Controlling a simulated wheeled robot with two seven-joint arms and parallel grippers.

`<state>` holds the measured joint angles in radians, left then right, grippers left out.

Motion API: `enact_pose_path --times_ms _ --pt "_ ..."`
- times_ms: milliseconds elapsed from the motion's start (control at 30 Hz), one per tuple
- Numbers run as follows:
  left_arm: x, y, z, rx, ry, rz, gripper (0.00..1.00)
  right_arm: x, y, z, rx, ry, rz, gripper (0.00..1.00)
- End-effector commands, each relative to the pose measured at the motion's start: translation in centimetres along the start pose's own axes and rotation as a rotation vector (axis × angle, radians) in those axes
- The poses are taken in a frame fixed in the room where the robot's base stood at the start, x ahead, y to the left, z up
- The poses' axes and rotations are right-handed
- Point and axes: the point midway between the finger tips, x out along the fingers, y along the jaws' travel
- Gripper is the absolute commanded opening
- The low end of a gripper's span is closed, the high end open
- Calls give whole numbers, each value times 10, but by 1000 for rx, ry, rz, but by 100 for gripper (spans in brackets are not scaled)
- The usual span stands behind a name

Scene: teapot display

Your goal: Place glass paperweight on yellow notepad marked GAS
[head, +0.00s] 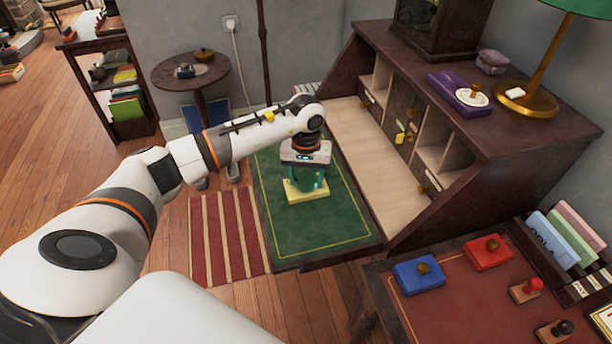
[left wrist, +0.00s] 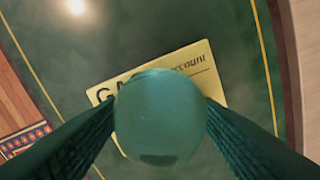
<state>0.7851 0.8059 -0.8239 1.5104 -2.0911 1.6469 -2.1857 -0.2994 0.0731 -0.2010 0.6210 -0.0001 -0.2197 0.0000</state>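The yellow notepad (head: 293,195) lies on the green writing surface (head: 340,222) of the open desk. In the left wrist view the notepad (left wrist: 199,62) shows part of its dark lettering, with "GA" and "ccount" readable. The glass paperweight (left wrist: 160,122) is a round teal-tinted ball between the fingers of my left gripper (left wrist: 160,125), which press against both its sides. It covers the middle of the notepad from above. The left gripper points down over the notepad in the head view (head: 307,180). Whether the ball touches the notepad is hidden. My right gripper is not in view.
Desk compartments (head: 400,130) stand right of the writing surface. A purple box (head: 450,90) and a brass lamp (head: 530,98) are on top. A red-topped table (head: 450,300) with blue (head: 418,277) and red (head: 487,254) boxes is at front right. The green surface around the notepad is clear.

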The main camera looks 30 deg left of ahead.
Motion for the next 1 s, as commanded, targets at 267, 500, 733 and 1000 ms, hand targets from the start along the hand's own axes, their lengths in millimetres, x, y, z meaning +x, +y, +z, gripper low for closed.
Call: enact_pose_path --times_ms 267,500,733,1000 --pt "0 0 0 0 0 1 77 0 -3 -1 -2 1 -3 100" --pt "-7 0 0 0 -1 0 77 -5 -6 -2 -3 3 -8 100" --pt "-50 0 1 1 -6 -2 77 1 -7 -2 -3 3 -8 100" --pt "-103 0 1 0 -4 -1 77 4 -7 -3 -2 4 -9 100"
